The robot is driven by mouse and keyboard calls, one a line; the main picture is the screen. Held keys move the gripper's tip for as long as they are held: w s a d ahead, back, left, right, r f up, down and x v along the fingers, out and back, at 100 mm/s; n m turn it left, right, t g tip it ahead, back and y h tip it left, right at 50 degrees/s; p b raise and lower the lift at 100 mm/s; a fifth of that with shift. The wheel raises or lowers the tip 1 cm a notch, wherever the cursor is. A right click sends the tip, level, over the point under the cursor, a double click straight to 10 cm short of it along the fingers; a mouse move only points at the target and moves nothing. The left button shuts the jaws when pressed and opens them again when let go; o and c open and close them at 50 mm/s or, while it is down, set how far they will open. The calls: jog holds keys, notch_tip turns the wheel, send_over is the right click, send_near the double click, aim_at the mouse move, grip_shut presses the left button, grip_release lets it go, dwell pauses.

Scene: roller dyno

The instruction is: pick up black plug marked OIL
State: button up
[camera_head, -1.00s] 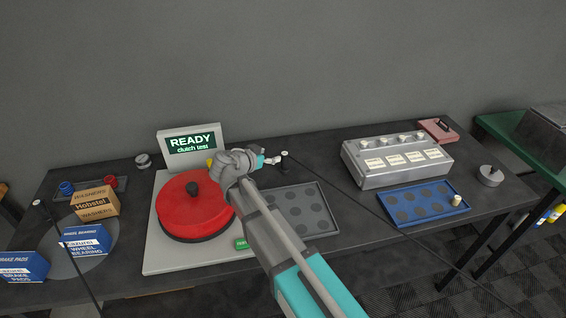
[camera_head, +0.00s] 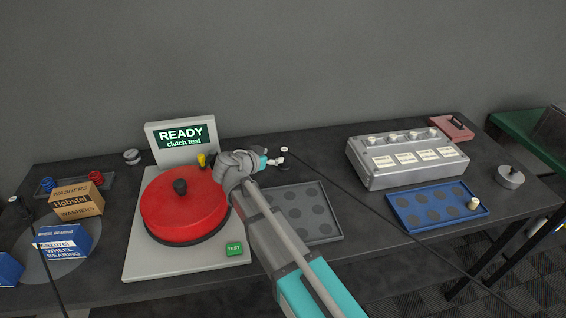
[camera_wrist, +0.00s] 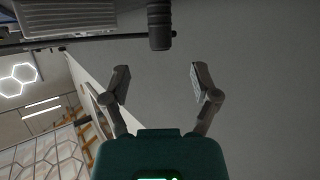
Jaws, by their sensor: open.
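No OIL marking is readable in either view. One dark plug-like piece with a white top (camera_head: 284,150) stands at the back of the dark table, at the end of a thin black line. A similar white-topped dark piece (camera_head: 14,199) is at the far left, also with a black line. My gripper (camera_head: 277,162) is just in front of the first piece in the picture; whether it touches is unclear. In the wrist view my gripper (camera_wrist: 160,78) is open with nothing between its fingers. A dark cylinder (camera_wrist: 158,25) shows beyond the fingertips; I cannot tell what it is.
A red disc (camera_head: 178,212) on a grey base with a READY screen (camera_head: 182,137) stands left of my arm. A grey tray (camera_head: 326,234) is right of it. A metal block (camera_head: 380,178) and a blue tray (camera_head: 410,219) are farther right. Boxes (camera_head: 76,200) stand left.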

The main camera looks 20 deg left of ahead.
aim_at(282, 153)
jog(key=shift+a+f, duration=0.1)
jog(key=shift+b+x, duration=0.45)
jog(key=shift+x, duration=0.5)
jog(key=shift+w, duration=0.1)
jog(key=shift+b+x, duration=0.95)
jog(key=shift+x, duration=1.65)
grip_shut()
